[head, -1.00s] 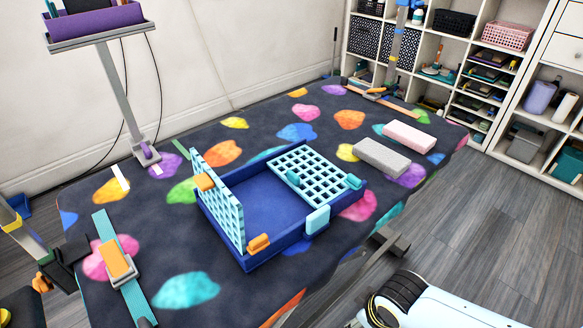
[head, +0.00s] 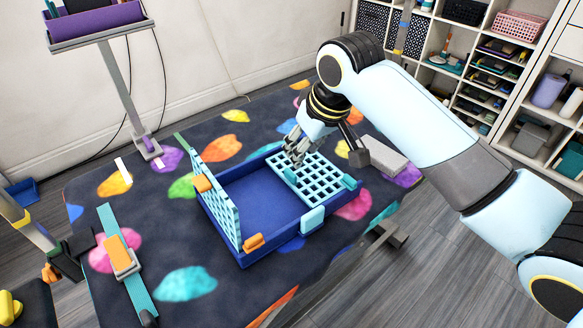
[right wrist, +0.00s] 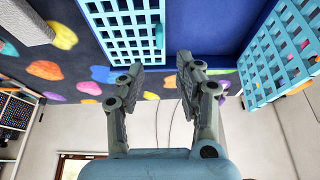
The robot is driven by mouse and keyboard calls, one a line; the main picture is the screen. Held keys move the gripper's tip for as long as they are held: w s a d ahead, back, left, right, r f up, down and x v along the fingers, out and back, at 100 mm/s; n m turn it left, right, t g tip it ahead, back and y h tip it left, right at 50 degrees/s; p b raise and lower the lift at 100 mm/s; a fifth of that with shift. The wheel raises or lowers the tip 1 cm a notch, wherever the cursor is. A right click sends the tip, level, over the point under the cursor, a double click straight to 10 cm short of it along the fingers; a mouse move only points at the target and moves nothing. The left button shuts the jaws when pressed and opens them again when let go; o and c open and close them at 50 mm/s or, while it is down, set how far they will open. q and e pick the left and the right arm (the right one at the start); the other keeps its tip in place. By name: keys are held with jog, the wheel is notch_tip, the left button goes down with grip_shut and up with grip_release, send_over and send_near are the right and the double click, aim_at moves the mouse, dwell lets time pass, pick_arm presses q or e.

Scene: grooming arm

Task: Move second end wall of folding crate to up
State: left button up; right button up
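The folding crate has a dark blue base (head: 262,200) on the patterned table. Its left end wall (head: 216,200), a light blue grid with orange latches, stands upright. Its second end wall (head: 318,178), a light blue grid with teal latches, lies folded down at the crate's right side. My right gripper (head: 292,158) is over the inner far corner of that flat wall. In the right wrist view my right gripper (right wrist: 160,72) is open with nothing between its fingers; the flat wall (right wrist: 125,30) and the upright wall (right wrist: 285,55) both show. My left gripper is not in view.
A grey block (head: 384,156) lies right of the crate, partly behind my right arm. A teal strap with an orange buckle (head: 120,254) lies at the table's left. A purple tray on a stand (head: 95,22) is at the back left. Shelves (head: 480,60) stand at the back right.

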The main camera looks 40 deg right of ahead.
aim_at(291, 172)
jog(key=x, duration=0.5)
jog(key=b+x, duration=0.1)
jog(key=x, duration=0.4)
jog(key=shift+w+f+b, duration=0.2)
jog(key=shift+w+b, duration=0.1)
jog(key=shift+w, duration=0.1)
grip_shut()
